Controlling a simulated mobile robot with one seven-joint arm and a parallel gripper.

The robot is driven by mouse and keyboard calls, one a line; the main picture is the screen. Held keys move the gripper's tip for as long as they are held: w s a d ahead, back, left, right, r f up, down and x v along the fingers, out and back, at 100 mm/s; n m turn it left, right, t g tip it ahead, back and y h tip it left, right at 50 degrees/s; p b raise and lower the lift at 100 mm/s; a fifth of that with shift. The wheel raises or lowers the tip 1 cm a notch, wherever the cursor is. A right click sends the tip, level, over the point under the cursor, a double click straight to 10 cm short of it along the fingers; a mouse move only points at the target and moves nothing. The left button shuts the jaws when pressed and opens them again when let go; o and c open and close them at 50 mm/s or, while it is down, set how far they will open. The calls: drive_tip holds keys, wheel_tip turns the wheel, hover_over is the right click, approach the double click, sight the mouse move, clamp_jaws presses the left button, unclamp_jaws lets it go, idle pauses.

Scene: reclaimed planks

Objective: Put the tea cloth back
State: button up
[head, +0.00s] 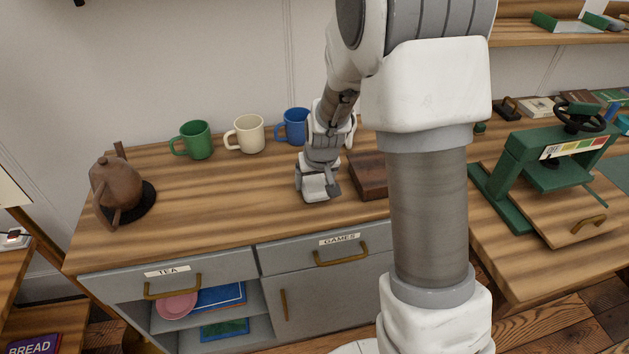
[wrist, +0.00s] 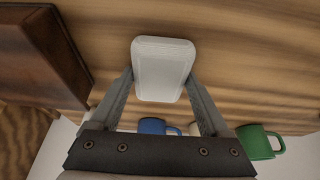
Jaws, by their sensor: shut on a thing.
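My gripper (head: 318,185) is above the counter's middle, in front of the blue mug. In the wrist view my gripper (wrist: 160,88) has its two fingers closed on the sides of a white block (wrist: 163,60) with rounded corners; it also shows in the head view (head: 315,188). I cannot tell whether it touches the counter. Nothing in view is clearly a tea cloth. A flat blue piece with a pale border (head: 220,296) and a green-and-blue piece (head: 225,329) lie in the open shelves below the drawer labelled TEA (head: 200,284); either may be cloth.
Green (head: 197,140), cream (head: 249,134) and blue (head: 292,125) mugs stand along the back of the counter (head: 215,205). A brown teapot (head: 118,186) is at left. A dark wooden box (head: 368,178) is right of my gripper. A pink plate (head: 177,304) is in the shelf. A green press (head: 545,160) stands right.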

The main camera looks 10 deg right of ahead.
drive_tip(key=shift+f, duration=0.15)
drive_tip(key=o, duration=1.2)
drive_tip(key=shift+c, duration=0.2)
drive_tip(key=shift+r, duration=0.5)
drive_tip(key=s+f+p+v, duration=0.1)
drive_tip(key=s+v, duration=0.2)
drive_tip(key=v, duration=1)
drive_tip(key=s+f+p+v, duration=0.1)
drive_tip(key=s+p+v, duration=0.15)
drive_tip(key=v, duration=0.95)
drive_tip(key=s+r+t, duration=0.1)
drive_tip(key=s+r, duration=0.1)
drive_tip(key=s, duration=0.9)
drive_tip(key=shift+r+b, duration=0.35)
